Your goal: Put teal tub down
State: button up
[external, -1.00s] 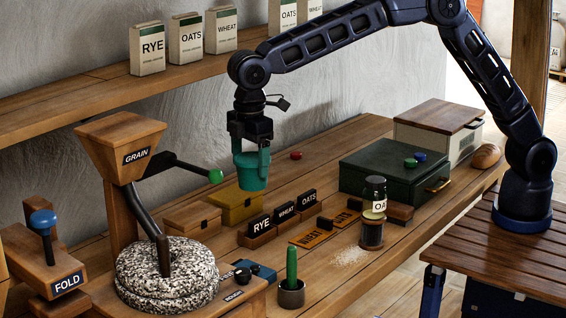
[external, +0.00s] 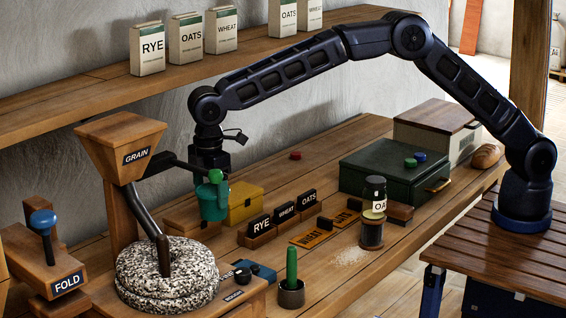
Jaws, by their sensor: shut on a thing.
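The teal tub (external: 211,204) is upright in my gripper (external: 208,182), which is shut on it. The tub is at the left of the bench, beside the yellow box (external: 245,204) and in front of part of a wooden box (external: 190,224). The green knob (external: 216,175) of the mill's crank overlaps the gripper and the tub's upper edge in this view. I cannot tell whether the tub's base touches the box or hangs above it.
The grain hopper (external: 118,136) and stone mill (external: 165,272) stand close by on the left. RYE, WHEAT and OATS blocks (external: 284,215) stand to the right. A green case (external: 395,175) and a jar (external: 375,196) are farther right. A shelf (external: 90,92) runs above the bench.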

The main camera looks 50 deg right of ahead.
notch_tip(320, 180, down, 12)
jog(key=shift+r, duration=0.1)
dwell(0.5)
jog(key=o, duration=1.1)
jog(key=shift+f, duration=0.2)
jog(key=shift+r, duration=0.1)
notch_tip(320, 180, up, 12)
jog(key=shift+r, duration=0.1)
